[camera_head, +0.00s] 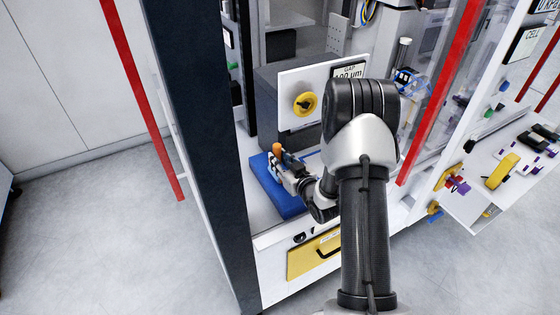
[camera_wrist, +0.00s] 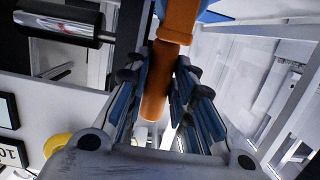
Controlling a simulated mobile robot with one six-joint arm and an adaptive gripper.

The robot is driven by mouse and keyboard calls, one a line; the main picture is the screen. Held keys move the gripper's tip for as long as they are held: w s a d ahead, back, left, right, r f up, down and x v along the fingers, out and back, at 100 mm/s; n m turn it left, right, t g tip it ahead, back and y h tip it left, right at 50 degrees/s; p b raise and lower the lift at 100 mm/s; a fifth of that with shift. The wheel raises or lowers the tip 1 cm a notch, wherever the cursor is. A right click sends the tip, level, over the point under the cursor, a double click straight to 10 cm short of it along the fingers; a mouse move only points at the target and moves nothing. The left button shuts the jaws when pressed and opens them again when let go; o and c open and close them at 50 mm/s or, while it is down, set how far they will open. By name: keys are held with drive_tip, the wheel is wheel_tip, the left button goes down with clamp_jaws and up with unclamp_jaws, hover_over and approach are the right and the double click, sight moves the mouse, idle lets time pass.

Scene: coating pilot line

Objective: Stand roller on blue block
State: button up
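The roller (camera_wrist: 157,85) shows as an orange rounded handle between the fingers of my gripper (camera_wrist: 162,78) in the wrist view. The fingers lie close along both sides of it, and my gripper appears shut on it. In the head view the orange end of the roller (camera_head: 277,149) stands up above my gripper (camera_head: 279,165), over the blue block (camera_head: 283,201). The block is a flat blue slab on the white machine deck. A blue patch, likely the block, shows at the top of the wrist view (camera_wrist: 208,12). Whether the roller touches the block is hidden.
A dark post (camera_head: 205,130) is to the left. A yellow drawer front (camera_head: 313,256) is below. A white shelf with several small parts lies right.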

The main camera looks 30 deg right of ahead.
drive_tip(key=o, duration=0.4)
drive_tip(key=shift+r, duration=0.1)
drive_tip(key=shift+r+p, duration=0.15)
drive_tip(key=shift+p, duration=0.15)
drive_tip(key=s+r+p, duration=0.2)
drive_tip(key=s, duration=0.9)
drive_tip(key=s+a+r+g+h, duration=0.1)
drive_tip(key=s+a+r+g, duration=0.15)
drive_tip(key=r, duration=0.45)
drive_tip(key=s+a+r+g+h, duration=0.1)
drive_tip(key=a+r+g+h, duration=0.1)
drive_tip(key=r+g, duration=0.3)
drive_tip(key=s+a+r+g, duration=0.1)
drive_tip(key=s+a+r, duration=0.1)
drive_tip(key=s+a, duration=0.2)
drive_tip(key=s+a+r+g+y, duration=0.1)
drive_tip(key=s+a+r, duration=0.2)
drive_tip(key=s, duration=0.7)
drive_tip(key=s+a+r+g+y, duration=0.1)
drive_tip(key=s+a+r, duration=0.1)
drive_tip(key=s+a, duration=0.3)
drive_tip(key=shift+s+a+r+g, duration=0.1)
drive_tip(key=shift+s+r+g, duration=0.1)
drive_tip(key=shift+s, duration=0.45)
drive_tip(key=shift+s+r+g, duration=0.15)
drive_tip(key=shift+s, duration=0.45)
